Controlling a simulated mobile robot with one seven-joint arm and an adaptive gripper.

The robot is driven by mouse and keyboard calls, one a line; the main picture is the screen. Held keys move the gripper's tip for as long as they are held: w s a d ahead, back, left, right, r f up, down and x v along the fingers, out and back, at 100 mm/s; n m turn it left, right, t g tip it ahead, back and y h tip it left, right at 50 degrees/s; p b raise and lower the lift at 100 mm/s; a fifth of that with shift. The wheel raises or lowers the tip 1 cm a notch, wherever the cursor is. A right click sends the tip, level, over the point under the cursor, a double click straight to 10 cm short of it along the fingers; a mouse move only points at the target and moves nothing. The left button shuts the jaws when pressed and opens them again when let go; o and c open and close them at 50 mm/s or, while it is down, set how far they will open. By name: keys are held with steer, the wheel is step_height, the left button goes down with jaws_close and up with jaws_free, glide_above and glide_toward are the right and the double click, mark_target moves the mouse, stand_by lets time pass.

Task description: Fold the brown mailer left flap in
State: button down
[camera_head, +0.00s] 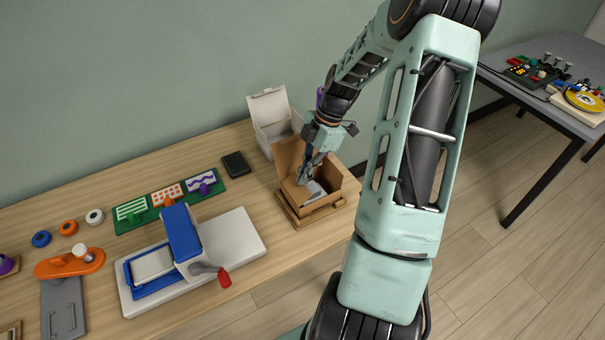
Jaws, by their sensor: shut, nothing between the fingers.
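The brown mailer (325,208) is an open cardboard box on the wooden table, near its right end. Its left flap (291,190) slants at the box's left side, close to my gripper. A taller brown flap or panel (287,153) stands at the back left. Something grey-white (316,191) shows inside the box. My gripper (303,180) points down at the left part of the box, beside the left flap, and is shut with nothing held. I cannot tell whether the fingers touch the flap. My arm hides part of the area behind the box.
A white open box (272,118) stands right behind the mailer. A dark flat block (236,164) lies to the left. A blue and white press with a red handle (184,244) stands front left. Bare tabletop separates the press from the mailer.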

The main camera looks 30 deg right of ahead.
steer(key=f+y+b, duration=0.1)
steer(key=y, duration=0.1)
steer(key=d+f+y+b, duration=0.1)
steer(key=shift+d+y, duration=0.3)
steer(key=shift+y, duration=0.1)
steer(key=shift+d+f+b, duration=0.15)
steer(key=shift+f+b, duration=0.05)
steer(key=shift+b, duration=0.1)
steer(key=shift+f, duration=0.1)
stand_by(0.5)
